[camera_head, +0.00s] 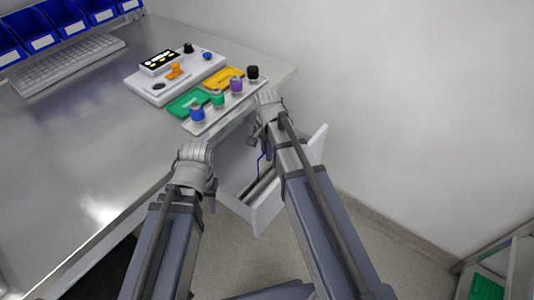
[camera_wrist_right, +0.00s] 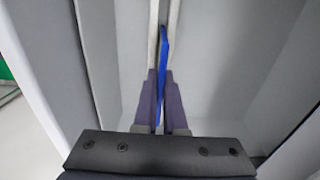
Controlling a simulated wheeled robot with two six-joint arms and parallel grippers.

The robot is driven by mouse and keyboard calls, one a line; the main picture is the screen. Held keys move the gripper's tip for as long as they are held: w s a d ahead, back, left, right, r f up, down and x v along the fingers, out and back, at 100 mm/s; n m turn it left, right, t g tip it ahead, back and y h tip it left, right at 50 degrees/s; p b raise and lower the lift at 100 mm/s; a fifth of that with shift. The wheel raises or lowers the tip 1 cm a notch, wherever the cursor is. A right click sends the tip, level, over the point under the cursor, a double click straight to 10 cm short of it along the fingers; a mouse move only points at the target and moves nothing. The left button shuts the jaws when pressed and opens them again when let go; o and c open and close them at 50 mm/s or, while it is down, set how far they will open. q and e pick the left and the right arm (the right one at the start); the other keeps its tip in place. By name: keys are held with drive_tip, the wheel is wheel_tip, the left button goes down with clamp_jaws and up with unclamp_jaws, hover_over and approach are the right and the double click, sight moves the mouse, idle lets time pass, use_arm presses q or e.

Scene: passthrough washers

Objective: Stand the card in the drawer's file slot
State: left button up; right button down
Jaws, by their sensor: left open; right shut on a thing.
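The blue card (camera_wrist_right: 163,62) stands on edge between the fingers of my right gripper (camera_wrist_right: 160,78), which is shut on it. In the head view the card (camera_head: 262,165) shows as a thin blue edge inside the open white drawer (camera_head: 268,212). Two pale upright strips of the file slot (camera_wrist_right: 153,40) run ahead of my fingers in the right wrist view. The card's far end overlaps the gap between them; its depth in the slot cannot be told. My left gripper (camera_head: 211,198) is open and empty near the drawer's left side.
A steel bench (camera_head: 90,140) stands to the left above the drawer. It bears a white tray with several coloured knobs (camera_head: 225,107), a control box (camera_head: 165,78), a keyboard (camera_head: 70,62) and blue bins (camera_head: 60,15). A white wall (camera_head: 420,100) closes the right.

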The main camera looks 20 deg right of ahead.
drive_tip(key=shift+f, duration=0.15)
drive_tip(key=c, duration=0.9)
unclamp_jaws()
drive_tip(key=shift+o, duration=0.3)
drive_tip(key=o, duration=0.5)
wheel_tip(320, 180, up, 9)
drive_tip(key=p, duration=0.9)
